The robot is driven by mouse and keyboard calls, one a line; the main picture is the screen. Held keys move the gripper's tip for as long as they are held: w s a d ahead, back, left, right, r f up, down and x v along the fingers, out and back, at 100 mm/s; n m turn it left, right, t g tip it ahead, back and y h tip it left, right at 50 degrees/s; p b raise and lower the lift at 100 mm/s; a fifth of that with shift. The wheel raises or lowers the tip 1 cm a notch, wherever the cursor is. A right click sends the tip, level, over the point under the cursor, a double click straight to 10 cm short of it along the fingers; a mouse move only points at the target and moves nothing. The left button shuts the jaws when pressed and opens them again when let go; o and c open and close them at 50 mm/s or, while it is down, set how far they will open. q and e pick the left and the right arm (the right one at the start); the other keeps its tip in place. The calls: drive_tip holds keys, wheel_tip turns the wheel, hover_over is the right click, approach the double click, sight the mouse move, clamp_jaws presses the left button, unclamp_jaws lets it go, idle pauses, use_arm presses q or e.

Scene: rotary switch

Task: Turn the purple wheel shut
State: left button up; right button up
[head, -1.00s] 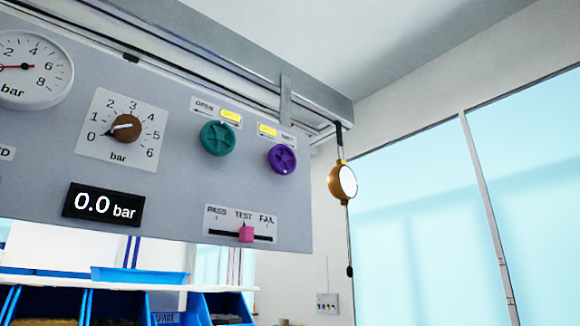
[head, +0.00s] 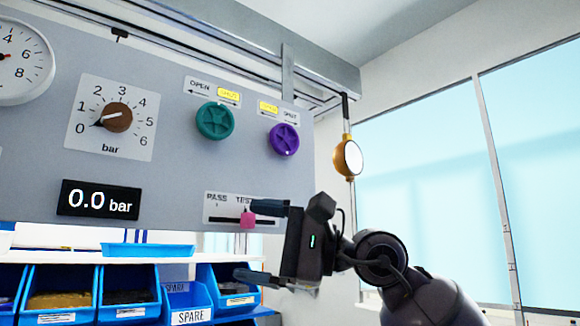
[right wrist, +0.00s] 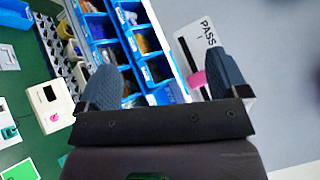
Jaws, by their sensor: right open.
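The purple wheel (head: 284,139) is on the right end of the grey panel (head: 40,165) in the head view, under a label reading OPEN and SHUT with the OPEN side lit yellow. My right gripper (head: 252,240) is open and empty, below and left of the purple wheel and apart from it. One finger overlaps the PASS/TEST/FAIL slider strip in the head view. The right wrist view shows both fingers (right wrist: 165,80) spread, with the pink slider knob (right wrist: 197,79) near one of them. The purple wheel is outside the wrist view. My left gripper is not in view.
A teal wheel (head: 215,121) sits left of the purple one, with its SHUT label lit. A brown dial (head: 117,118) points near 0 and the display (head: 98,201) reads 0.0 bar. A gold lamp-like thing (head: 347,158) hangs at right. Blue bins (head: 130,295) stand below.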

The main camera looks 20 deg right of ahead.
drive_tip(key=d+r+n+t+h, duration=0.2)
drive_tip(key=d+r+t+h, duration=0.25)
drive_tip(key=r, duration=0.45)
drive_tip(key=m+t+h, duration=0.1)
drive_tip(key=t+h, duration=0.4)
drive_tip(key=h, duration=0.2)
approach(288, 139)
drive_tip(key=p+x, duration=0.2)
drive_tip(key=x, duration=0.6)
drive_tip(key=shift+w+a+r+p, duration=0.1)
drive_tip(key=shift+w+a+p, duration=0.1)
drive_tip(key=shift+p, duration=0.15)
drive_tip(key=shift+w+a, duration=0.1)
drive_tip(key=shift+w, duration=0.35)
drive_tip(key=shift+c, duration=0.3)
drive_tip(key=c, duration=0.9)
drive_tip(key=shift+o, duration=0.2)
